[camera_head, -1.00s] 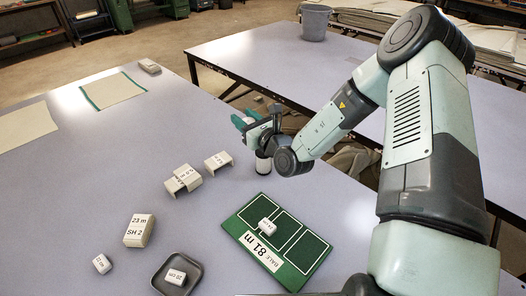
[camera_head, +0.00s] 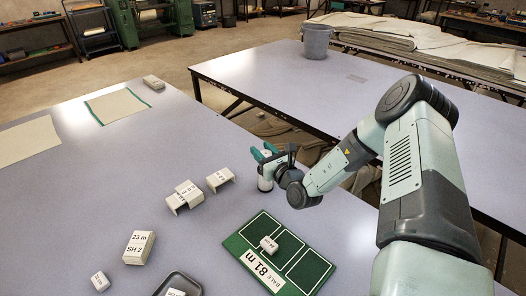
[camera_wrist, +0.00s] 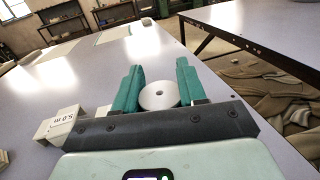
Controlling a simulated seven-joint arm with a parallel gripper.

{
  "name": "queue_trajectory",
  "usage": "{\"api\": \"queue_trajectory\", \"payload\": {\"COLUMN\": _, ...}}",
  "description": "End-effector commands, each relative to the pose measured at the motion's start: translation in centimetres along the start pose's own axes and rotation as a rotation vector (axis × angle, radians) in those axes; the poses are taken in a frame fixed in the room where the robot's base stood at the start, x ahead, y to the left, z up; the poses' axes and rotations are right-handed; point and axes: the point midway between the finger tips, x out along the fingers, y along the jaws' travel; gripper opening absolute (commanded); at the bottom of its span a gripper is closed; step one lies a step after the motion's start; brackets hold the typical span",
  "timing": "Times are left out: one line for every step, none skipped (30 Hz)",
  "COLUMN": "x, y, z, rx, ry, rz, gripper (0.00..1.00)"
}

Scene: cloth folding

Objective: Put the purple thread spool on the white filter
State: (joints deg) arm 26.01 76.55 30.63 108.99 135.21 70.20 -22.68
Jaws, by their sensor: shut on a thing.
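No purple spool and no thing plainly a white filter shows. My gripper (camera_head: 264,154) has teal fingers and is at the right side of the near table in the head view. The gripper is shut on this roll.
A green board (camera_head: 320,278) with outlined panels, a "BALE 81 m" label and a small white block lies in front. White brackets (camera_head: 219,178), a "23 m SH 2" block (camera_head: 139,247) and a dark tray (camera_head: 190,277) lie leftward. A gap separates the second table (camera_head: 270,75).

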Motion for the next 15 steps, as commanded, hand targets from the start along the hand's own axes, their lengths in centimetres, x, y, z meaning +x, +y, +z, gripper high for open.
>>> {"api": "queue_trajectory", "payload": {"x": 0.02, "y": -0.01, "z": -0.06, "rx": -0.001, "ry": -0.001, "rz": 0.000, "gripper": 0.12}}
{"api": "queue_trajectory", "payload": {"x": 0.02, "y": -0.01, "z": -0.05, "rx": -0.001, "ry": -0.001, "rz": 0.000, "gripper": 0.12}}
{"api": "queue_trajectory", "payload": {"x": 0.02, "y": -0.02, "z": -0.03, "rx": -0.001, "ry": -0.001, "rz": 0.000, "gripper": 0.12}}
{"api": "queue_trajectory", "payload": {"x": 0.02, "y": -0.02, "z": -0.02, "rx": -0.001, "ry": -0.001, "rz": 0.000, "gripper": 0.12}}
{"api": "queue_trajectory", "payload": {"x": 0.02, "y": -0.02, "z": -0.02, "rx": -0.001, "ry": -0.001, "rz": 0.000, "gripper": 0.12}}
{"api": "queue_trajectory", "payload": {"x": 0.01, "y": -0.02, "z": -0.02, "rx": -0.001, "ry": -0.001, "rz": 0.000, "gripper": 0.12}}
{"api": "queue_trajectory", "payload": {"x": 0.01, "y": -0.02, "z": -0.04, "rx": -0.001, "ry": -0.001, "rz": 0.000, "gripper": 0.12}}
{"api": "queue_trajectory", "payload": {"x": 0.01, "y": -0.01, "z": -0.10, "rx": -0.001, "ry": -0.001, "rz": 0.000, "gripper": 0.12}}
{"api": "queue_trajectory", "payload": {"x": 0.01, "y": -0.01, "z": -0.21, "rx": 0.000, "ry": -0.001, "rz": 0.000, "gripper": 0.12}}
{"api": "queue_trajectory", "payload": {"x": 0.01, "y": -0.02, "z": -0.32, "rx": 0.000, "ry": -0.001, "rz": 0.000, "gripper": 0.12}}
{"api": "queue_trajectory", "payload": {"x": 0.02, "y": -0.02, "z": -0.35, "rx": 0.000, "ry": -0.001, "rz": -0.001, "gripper": 0.42}}
{"api": "queue_trajectory", "payload": {"x": 0.02, "y": -0.03, "z": -0.31, "rx": -0.001, "ry": -0.001, "rz": -0.001, "gripper": 0.48}}
{"api": "queue_trajectory", "payload": {"x": 0.02, "y": -0.03, "z": -0.31, "rx": -0.001, "ry": -0.001, "rz": -0.001, "gripper": 0.53}}
{"api": "queue_trajectory", "payload": {"x": 0.01, "y": -0.02, "z": -0.30, "rx": -0.001, "ry": -0.001, "rz": -0.001, "gripper": 0.57}}
{"api": "queue_trajectory", "payload": {"x": 0.01, "y": -0.02, "z": -0.30, "rx": -0.001, "ry": -0.001, "rz": -0.001, "gripper": 0.64}}
